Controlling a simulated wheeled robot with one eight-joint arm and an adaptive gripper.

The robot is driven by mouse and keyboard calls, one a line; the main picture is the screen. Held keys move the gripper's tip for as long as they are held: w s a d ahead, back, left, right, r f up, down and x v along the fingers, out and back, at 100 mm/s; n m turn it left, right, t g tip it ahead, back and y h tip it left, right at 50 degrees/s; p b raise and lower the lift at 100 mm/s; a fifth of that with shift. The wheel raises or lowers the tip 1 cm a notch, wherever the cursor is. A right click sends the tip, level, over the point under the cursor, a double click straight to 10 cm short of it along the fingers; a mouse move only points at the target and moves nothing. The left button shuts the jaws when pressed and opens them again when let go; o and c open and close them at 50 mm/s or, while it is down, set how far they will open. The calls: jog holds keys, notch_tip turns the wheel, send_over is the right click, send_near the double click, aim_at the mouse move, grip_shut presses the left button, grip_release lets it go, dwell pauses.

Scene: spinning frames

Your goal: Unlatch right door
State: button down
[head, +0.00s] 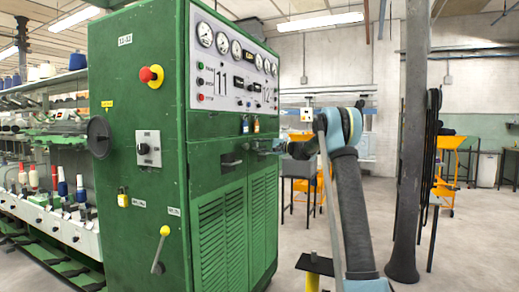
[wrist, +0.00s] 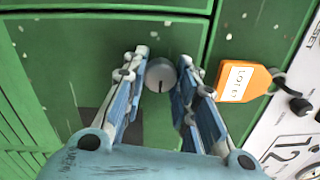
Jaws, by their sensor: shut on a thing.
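The green cabinet (head: 137,110) fills the middle of the head view. Its right louvred door (head: 263,215) is closed beside the left louvred door (head: 221,235). My gripper (head: 259,151) reaches in from the right to the cabinet front, just above the right door. In the wrist view, my gripper (wrist: 162,58) has its two blue fingers on either side of a round grey latch (wrist: 160,76) with a dark slot, shut on it. The latch is hard to make out in the head view.
An orange tag (wrist: 245,82) hangs close beside the right finger in the wrist view. A gauge panel (head: 233,75) is above. A dark handle (head: 231,161) is on the left door side. A grey column (head: 408,150) stands right of my arm, with open floor between.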

jog(key=shift+w+d+f, duration=0.1)
jog(key=c, duration=1.2)
grip_release()
jog(key=shift+c, duration=0.2)
jog(key=v, duration=1.2)
jog(key=shift+f, duration=0.1)
